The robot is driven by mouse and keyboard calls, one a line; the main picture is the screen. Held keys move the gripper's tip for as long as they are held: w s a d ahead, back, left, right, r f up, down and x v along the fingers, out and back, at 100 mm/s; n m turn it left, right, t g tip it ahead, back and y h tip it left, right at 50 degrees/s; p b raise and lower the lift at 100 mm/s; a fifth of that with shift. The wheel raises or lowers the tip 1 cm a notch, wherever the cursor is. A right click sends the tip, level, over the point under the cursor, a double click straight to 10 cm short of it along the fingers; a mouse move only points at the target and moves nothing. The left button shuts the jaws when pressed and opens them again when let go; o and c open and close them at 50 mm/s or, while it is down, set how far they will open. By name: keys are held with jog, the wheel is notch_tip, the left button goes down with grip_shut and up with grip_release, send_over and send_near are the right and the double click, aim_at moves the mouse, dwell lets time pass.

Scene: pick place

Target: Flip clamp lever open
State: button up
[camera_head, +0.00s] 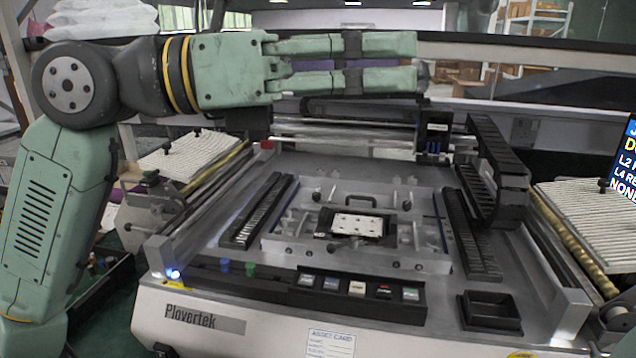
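My gripper (418,62) is pale green and stretches across the top of the view, pointing right. It is high above and apart from the machine. Its two fingers lie nearly parallel with a narrow purple strip between them; I cannot tell whether this is a gap or pads. A grey fixture (285,243) sits in the middle of the machine. It holds a white plate with dark dots (358,225) on a black base. A small black handle (383,196) and several black knobs stand around the plate. I cannot tell which part is the clamp lever, or its position.
Dark slotted rails (257,212) flank the fixture, and a black cable chain (497,165) rises at right. A button strip (357,287) runs along the front. An empty black tray (489,309) sits front right. Ribbed white pads (195,157) stand on both sides.

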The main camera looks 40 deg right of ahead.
jog(key=d+f+t+y, duration=0.3)
jog(key=d+f+y, duration=0.1)
jog(key=d+f, duration=0.35)
jog(key=n+t+y, duration=0.3)
jog(key=t+y, duration=0.6)
jog(key=y, duration=0.2)
send_near(346, 244)
jog(key=f, duration=0.2)
jog(key=w+a+f, duration=0.1)
jog(key=f, duration=0.2)
jog(key=f+p, duration=0.1)
jog(key=f, duration=0.1)
jog(key=shift+w+a+f, duration=0.3)
jog(key=shift+w+f, duration=0.05)
jog(key=shift+c, duration=0.5)
grip_shut()
